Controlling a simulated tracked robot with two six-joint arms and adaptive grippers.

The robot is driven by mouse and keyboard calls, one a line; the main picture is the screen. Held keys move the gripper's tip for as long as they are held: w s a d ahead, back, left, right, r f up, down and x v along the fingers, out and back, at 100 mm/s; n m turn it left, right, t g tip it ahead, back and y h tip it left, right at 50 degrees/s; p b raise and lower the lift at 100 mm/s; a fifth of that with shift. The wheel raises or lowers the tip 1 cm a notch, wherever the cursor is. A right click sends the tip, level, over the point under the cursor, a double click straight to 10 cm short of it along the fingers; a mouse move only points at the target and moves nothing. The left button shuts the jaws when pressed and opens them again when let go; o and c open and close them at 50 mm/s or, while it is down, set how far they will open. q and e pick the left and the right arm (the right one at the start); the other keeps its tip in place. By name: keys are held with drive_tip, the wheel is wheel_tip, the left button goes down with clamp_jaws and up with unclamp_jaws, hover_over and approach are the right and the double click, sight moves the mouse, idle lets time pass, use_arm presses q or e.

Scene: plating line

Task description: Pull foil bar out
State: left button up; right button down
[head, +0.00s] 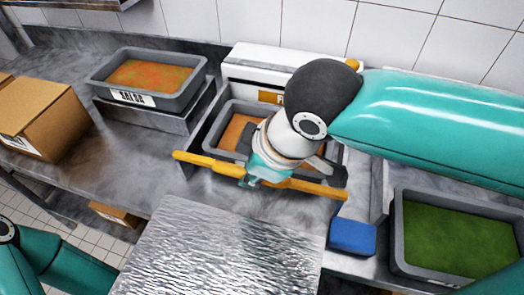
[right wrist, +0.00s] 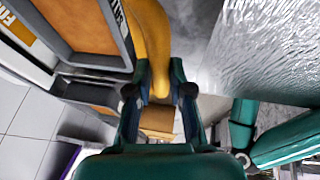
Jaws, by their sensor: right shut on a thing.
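The foil bar (head: 212,166) is a long yellow bar lying across the front of the tray station in the head view. My right gripper (head: 254,178) reaches down from the upper right and is shut on it near its middle. In the right wrist view the bar (right wrist: 151,35) runs between the two fingers of my right gripper (right wrist: 158,93). A wide sheet of crinkled silver foil (head: 215,250) lies in front of the bar; it also shows in the wrist view (right wrist: 270,45). My left arm shows at lower left, but its gripper is out of view.
A tray of orange food (head: 233,130) sits behind the bar, partly hidden by my right arm. A labelled grey tray (head: 180,102) stands at left, beside a cardboard box (head: 45,118). A blue block (head: 352,237) and a tray of green food (head: 398,235) are at right.

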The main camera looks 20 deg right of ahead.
drive_tip(key=shift+s+a, duration=0.1)
drive_tip(key=shift+a, duration=0.1)
drive_tip(key=c, duration=1)
unclamp_jaws()
drive_tip(key=shift+s+a, duration=0.1)
drive_tip(key=shift+s, duration=0.05)
drive_tip(key=shift+c, duration=0.2)
drive_tip(key=shift+r, duration=0.1)
drive_tip(key=v, duration=1.1)
drive_tip(key=shift+r, duration=0.3)
drive_tip(key=shift+s+d, duration=0.1)
drive_tip(key=shift+d, duration=0.15)
